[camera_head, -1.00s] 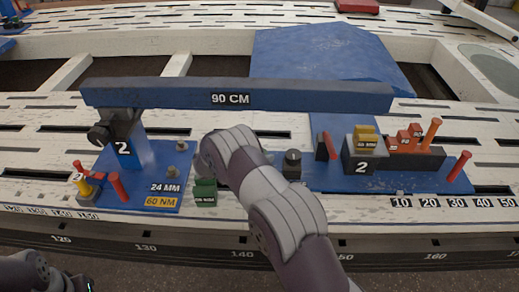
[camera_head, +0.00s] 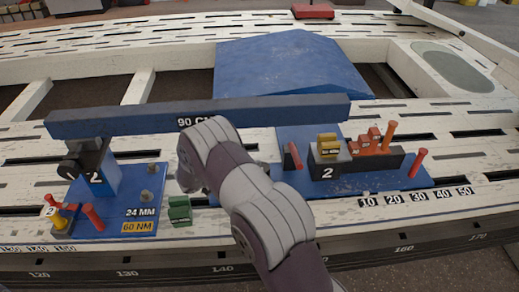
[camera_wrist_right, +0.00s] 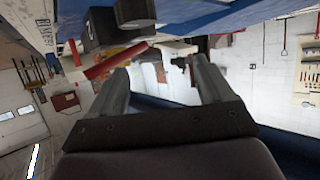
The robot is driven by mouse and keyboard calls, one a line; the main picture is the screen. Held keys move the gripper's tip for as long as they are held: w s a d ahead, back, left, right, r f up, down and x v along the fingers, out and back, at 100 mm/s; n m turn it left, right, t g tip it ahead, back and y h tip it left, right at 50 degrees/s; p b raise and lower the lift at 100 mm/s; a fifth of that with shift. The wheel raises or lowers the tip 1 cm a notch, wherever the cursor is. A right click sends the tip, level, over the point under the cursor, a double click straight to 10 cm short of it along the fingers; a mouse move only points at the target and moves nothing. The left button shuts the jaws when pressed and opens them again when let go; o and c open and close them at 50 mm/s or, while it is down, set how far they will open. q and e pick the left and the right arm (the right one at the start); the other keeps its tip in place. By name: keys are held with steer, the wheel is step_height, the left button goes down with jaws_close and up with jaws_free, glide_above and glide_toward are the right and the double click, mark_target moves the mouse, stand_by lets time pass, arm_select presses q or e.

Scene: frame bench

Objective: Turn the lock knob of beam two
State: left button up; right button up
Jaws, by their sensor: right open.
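Beam two is the long blue bar (camera_head: 135,118) marked 90 CM. Its left end rests on a blue post (camera_head: 96,178) marked 2, with a black knob (camera_head: 70,168) on the post's left side. Its right part passes above a base with a black block (camera_head: 326,174) marked 2. My right arm crosses the middle of the head view and hides its own gripper there. In the right wrist view my right gripper (camera_wrist_right: 160,75) is open and empty. A red lever (camera_wrist_right: 115,61) and a dark cylinder (camera_wrist_right: 134,12) are just beyond its left finger. My left gripper is out of view.
A green block (camera_head: 180,210) sits right of the left base plate. Red pegs (camera_head: 418,163), an orange peg (camera_head: 388,136) and yellow and orange blocks crowd the right base. The slatted white bench (camera_head: 455,150) is clear at far right.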

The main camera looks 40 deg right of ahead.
steer(key=s+d+r+p, duration=0.1)
steer(key=s+d+r, duration=0.2)
steer(key=s, duration=0.2)
steer(key=shift+s+r+p, duration=0.3)
steer(key=shift+p, duration=0.05)
